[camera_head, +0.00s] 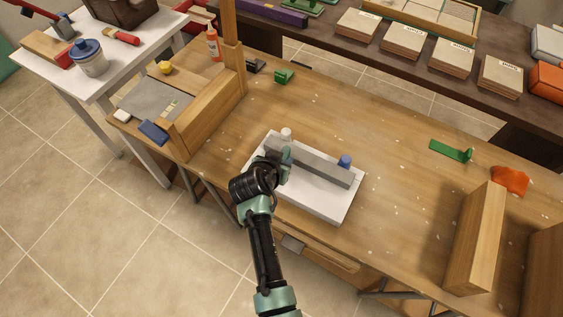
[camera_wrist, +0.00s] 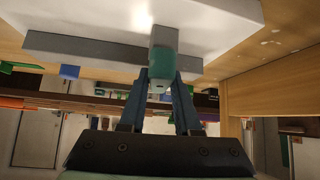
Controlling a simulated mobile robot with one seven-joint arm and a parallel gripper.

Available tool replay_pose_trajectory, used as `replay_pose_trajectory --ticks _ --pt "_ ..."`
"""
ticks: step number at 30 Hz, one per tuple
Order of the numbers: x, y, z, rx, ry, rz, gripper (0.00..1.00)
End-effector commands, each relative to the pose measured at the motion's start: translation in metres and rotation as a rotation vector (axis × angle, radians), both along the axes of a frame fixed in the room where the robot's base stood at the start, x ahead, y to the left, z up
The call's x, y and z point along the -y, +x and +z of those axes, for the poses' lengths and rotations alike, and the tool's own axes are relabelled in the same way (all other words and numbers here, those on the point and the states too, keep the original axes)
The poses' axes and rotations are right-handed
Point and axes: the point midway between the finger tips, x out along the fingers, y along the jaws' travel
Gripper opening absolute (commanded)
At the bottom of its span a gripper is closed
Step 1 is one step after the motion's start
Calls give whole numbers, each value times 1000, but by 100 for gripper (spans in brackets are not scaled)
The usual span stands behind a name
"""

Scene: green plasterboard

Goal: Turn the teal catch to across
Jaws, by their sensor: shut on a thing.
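A white board (camera_head: 328,204) lies on the wooden workbench with a long grey bar (camera_head: 318,167) standing along it. A white knob (camera_head: 286,132) and a blue knob (camera_head: 344,160) stand by the bar. The teal catch (camera_wrist: 163,66) shows in the wrist view as a rounded teal block at a grey-white post, in front of the bar. My gripper (camera_wrist: 162,80) has one blue-grey finger on each side of the catch and is shut on it. In the head view my wrist hides part of the board's left end, and the catch's exact angle is hard to tell.
A wooden box structure (camera_head: 210,110) with an upright post stands left of the board. A green bracket (camera_head: 452,151), an orange cloth (camera_head: 510,180) and a wooden block (camera_head: 476,238) lie to the right. The bench behind the board is mostly clear.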

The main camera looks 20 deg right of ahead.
Motion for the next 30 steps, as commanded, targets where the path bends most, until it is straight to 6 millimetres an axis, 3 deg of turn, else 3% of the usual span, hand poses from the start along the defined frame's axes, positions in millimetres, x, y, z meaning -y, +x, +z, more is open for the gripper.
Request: replay_pose_trajectory --ticks 12,27,28,30 --pt "-1 0 -1 1 4 -168 0" --pt "-1 0 -1 0 5 -185 0" --pt "-1 0 -1 -1 5 -184 35" --pt "-1 0 -1 0 4 -184 48"
